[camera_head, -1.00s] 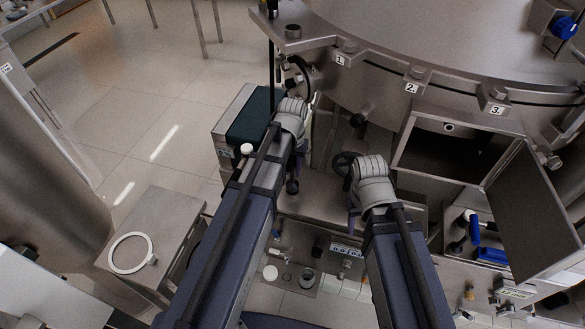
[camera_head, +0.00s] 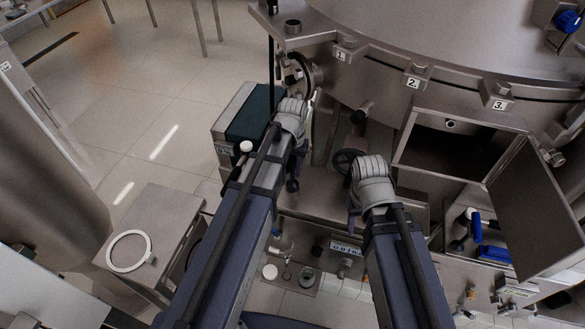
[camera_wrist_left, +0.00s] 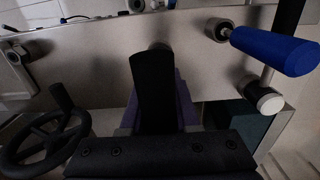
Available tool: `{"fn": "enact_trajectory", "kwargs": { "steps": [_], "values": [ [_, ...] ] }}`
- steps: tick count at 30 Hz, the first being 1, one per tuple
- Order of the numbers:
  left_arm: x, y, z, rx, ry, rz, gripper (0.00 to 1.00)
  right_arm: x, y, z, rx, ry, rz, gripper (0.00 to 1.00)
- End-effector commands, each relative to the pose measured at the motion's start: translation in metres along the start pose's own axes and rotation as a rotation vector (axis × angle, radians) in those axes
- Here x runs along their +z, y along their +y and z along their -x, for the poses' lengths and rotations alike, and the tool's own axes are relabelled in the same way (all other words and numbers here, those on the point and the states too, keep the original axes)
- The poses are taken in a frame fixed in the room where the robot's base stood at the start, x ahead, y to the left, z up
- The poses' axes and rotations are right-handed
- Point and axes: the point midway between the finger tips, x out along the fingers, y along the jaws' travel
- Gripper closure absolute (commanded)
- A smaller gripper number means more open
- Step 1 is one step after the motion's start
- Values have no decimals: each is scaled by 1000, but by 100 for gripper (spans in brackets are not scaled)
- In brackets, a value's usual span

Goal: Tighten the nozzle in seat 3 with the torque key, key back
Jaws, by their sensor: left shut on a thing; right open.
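My left gripper (camera_head: 293,114) is over the grey bench in front of the vessel; its fingertips are hidden in the head view. In the left wrist view its dark finger (camera_wrist_left: 153,92) covers whatever it is shut on. A blue handle (camera_wrist_left: 275,50) with a metal crossbar and white knob (camera_wrist_left: 267,102) shows at the right of that view; a white knob also shows beside my left arm (camera_head: 246,147). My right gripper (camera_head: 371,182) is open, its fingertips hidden. Label 3 (camera_head: 499,104) is on the vessel rim, above the open hatch (camera_head: 446,146), where a round fitting (camera_head: 450,124) shows.
A black handwheel (camera_head: 347,160) stands between my grippers. The open hatch door (camera_head: 535,210) juts out at the right, near a tray with blue-handled tools (camera_head: 476,228). A side table (camera_head: 165,215) carries a white ring (camera_head: 130,251). Open floor lies at the left.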

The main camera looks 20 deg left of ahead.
Motion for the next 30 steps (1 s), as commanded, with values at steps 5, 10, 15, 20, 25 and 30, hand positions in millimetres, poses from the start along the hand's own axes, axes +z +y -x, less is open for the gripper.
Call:
{"fn": "enact_trajectory", "kwargs": {
  "steps": [5,10,15,20,25,30],
  "values": [
    [0,0,-8,0,0,0,100,0,-1,-8,0,0,0,50],
    [-1,0,-16,0,1,0,100,-1,-2,-16,0,0,-1,50],
    [-1,0,-19,0,1,0,66,-1,-2,-19,0,0,-1,50],
    [-1,0,-19,0,1,0,48,-1,-2,-19,0,0,-1,50],
    [0,0,-19,0,0,0,35,-1,-2,-19,0,0,-1,50],
    [0,0,-19,0,0,0,35,-1,-2,-19,0,0,-1,50]
  ]
}}
